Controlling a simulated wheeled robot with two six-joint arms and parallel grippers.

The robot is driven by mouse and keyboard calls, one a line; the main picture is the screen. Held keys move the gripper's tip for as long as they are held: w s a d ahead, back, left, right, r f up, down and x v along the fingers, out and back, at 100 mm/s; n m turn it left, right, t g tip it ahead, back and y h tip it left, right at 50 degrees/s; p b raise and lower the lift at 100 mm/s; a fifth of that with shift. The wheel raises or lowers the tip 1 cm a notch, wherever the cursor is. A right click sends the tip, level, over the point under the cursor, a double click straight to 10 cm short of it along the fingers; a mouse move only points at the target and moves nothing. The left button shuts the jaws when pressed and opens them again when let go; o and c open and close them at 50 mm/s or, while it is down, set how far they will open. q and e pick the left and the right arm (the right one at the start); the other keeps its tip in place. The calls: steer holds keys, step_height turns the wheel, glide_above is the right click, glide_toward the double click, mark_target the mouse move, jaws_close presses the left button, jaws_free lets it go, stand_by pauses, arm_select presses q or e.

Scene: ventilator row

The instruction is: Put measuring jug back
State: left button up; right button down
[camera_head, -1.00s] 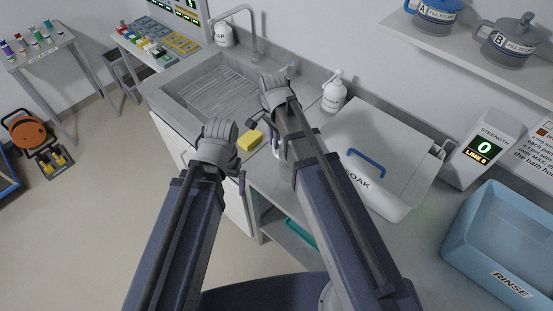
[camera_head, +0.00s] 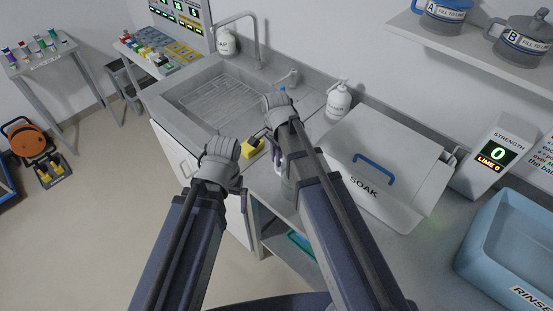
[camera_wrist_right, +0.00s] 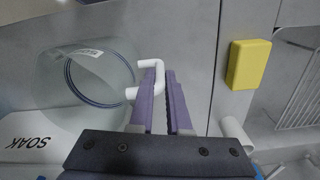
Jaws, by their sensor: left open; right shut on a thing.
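The measuring jug (camera_wrist_right: 95,75) is clear, with a white handle (camera_wrist_right: 152,64) and dark rings near its rim, in the right wrist view. My right gripper (camera_wrist_right: 160,92) is shut on the handle, with the jug to its left in that view. In the head view the jug (camera_head: 287,187) is a pale patch beside my right arm, mostly hidden by it. My right gripper (camera_head: 277,158) is over the counter's front part near the sink, also partly hidden. My left gripper (camera_head: 243,193) is open and empty in front of the counter edge.
A yellow sponge (camera_head: 254,147) lies by the sink (camera_head: 215,95). The lidded SOAK bath (camera_head: 385,155) stands right of it, then the blue RINSE tub (camera_head: 510,240). A white pump bottle (camera_head: 338,101) stands behind. Jugs A (camera_head: 440,12) and B (camera_head: 520,45) sit on a wall shelf.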

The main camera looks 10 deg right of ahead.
steer(key=shift+f, duration=0.2)
steer(key=c, duration=0.9)
jaws_free()
steer(key=shift+r, duration=0.2)
step_height(320, 180, up, 12)
steer(key=p, duration=1.2)
steer(key=s+a+n, duration=0.1)
steer(key=s+n, duration=0.3)
steer(key=n, duration=0.1)
steer(key=s+a+n, duration=0.2)
steer(key=s+n, duration=0.3)
steer(key=n, duration=0.1)
steer(key=s+a+n+h, duration=0.1)
steer(key=s+n, duration=0.4)
steer(key=shift+a+r, duration=0.1)
steer(key=shift+a, duration=0.05)
steer(key=shift+n, duration=0.3)
step_height(320, 180, down, 11)
steer(key=b, duration=1.1)
steer(key=shift+f, duration=0.2)
